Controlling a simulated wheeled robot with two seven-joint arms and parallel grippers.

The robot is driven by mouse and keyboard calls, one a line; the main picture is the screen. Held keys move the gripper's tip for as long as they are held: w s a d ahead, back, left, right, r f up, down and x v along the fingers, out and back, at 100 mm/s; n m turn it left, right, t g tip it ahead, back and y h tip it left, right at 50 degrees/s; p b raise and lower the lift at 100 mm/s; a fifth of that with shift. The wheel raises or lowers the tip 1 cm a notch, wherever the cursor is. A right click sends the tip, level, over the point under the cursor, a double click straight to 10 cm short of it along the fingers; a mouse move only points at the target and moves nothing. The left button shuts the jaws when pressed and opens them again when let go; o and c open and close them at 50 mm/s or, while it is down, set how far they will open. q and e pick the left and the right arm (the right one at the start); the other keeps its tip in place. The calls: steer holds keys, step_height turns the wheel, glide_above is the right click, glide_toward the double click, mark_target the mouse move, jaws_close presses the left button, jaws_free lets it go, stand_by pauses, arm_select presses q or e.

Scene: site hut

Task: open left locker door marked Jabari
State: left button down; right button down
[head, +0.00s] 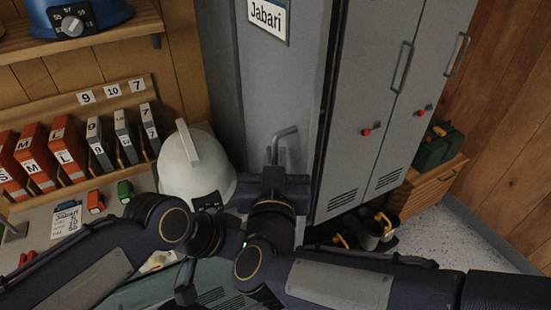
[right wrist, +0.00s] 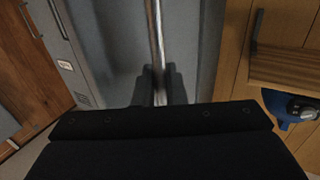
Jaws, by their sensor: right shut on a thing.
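The left locker door (head: 285,75), grey with a white Jabari label (head: 267,18), stands at an angle to the neighbouring doors, with a dark strip along its right edge; it looks ajar. Its bent metal handle (head: 287,132) is held by my right gripper (head: 274,165), whose fingers close around the bar. In the right wrist view the handle (right wrist: 156,35) runs up from between the two fingers (right wrist: 158,85). The locker's inside is hidden from me. My left arm is folded at the lower left; its fingers are not clear.
A white hard hat (head: 190,172) sits close left of the door. Upright binders (head: 72,150) stand along the shelf farther left. Two more locker doors (head: 375,110) are shut on the right, beside a wooden cabinet (head: 430,190) with a green case (head: 438,143). Boots (head: 372,232) stand below.

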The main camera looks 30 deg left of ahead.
steer(key=shift+r, duration=0.1)
steer(key=c, duration=1.6)
jaws_free()
steer(key=shift+a, duration=0.1)
steer(key=b+v, duration=0.1)
steer(key=v, duration=0.6)
steer(key=shift+s+d, duration=0.25)
steer(key=shift+s, duration=0.1)
